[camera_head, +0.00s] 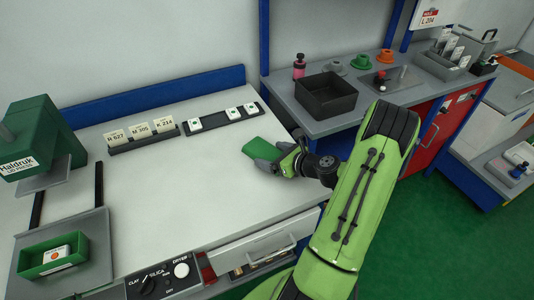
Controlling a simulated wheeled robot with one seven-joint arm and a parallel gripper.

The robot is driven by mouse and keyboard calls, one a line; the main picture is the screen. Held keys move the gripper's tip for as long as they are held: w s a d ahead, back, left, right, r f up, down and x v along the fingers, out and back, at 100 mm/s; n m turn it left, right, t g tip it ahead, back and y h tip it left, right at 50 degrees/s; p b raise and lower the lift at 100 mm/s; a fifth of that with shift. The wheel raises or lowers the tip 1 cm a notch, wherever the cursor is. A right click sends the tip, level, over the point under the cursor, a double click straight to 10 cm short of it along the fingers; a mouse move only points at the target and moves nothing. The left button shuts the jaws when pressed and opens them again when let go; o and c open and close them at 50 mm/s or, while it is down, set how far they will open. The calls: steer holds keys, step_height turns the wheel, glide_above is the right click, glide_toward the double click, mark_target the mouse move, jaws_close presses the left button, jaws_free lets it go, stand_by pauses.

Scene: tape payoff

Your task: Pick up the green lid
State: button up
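A flat, dark green rectangular piece, which looks like the green lid (260,149), is at the right part of the white worktop. My gripper (275,157) is right at its near right side and covers part of that edge. The grey fingers look close to the lid or touching it. I cannot tell whether they are closed on it, or whether the lid lies flat or is slightly raised. An open green box (32,262) with a white and orange packet inside sits on a grey plate at the lower left.
A card rack (142,143) and a dark tray with white pieces (222,119) stand at the back of the worktop (190,200). A green press (40,140) is at left. A black bin (326,97) stands on the right bench. The worktop's middle is clear.

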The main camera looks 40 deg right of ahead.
steer(key=c, duration=0.7)
